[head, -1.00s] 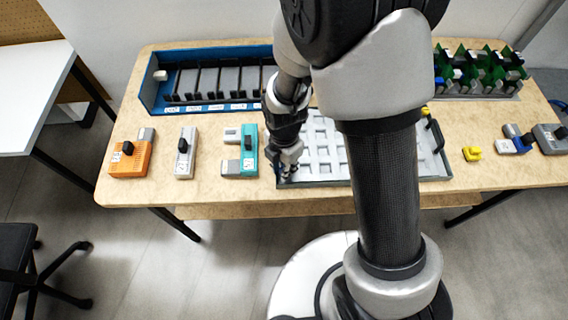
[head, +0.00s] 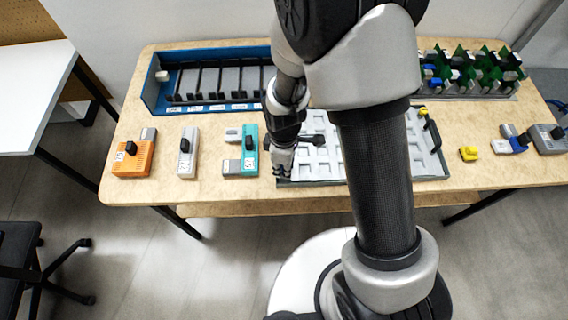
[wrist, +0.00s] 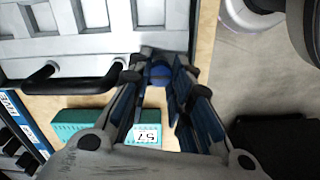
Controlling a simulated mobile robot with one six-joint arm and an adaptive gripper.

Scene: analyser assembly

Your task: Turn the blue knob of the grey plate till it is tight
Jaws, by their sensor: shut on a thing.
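The grey plate (head: 330,184) lies on the wooden table, its pale grid of pockets partly hidden by my arm in the head view. In the wrist view its grey edge (wrist: 100,45) and a black handle (wrist: 75,83) show. The blue knob (wrist: 160,72) sits at the plate's corner, between my fingertips. My gripper (wrist: 164,66) is shut on the blue knob, one finger on each side. In the head view my gripper (head: 283,168) points down at the plate's near left corner, and it hides the knob there.
A teal module (head: 249,150) stands close to the left of my gripper. A grey module (head: 187,155) and an orange module (head: 133,160) stand further left. A blue rack (head: 150,92) is at the back. A yellow piece (head: 468,153) lies to the right.

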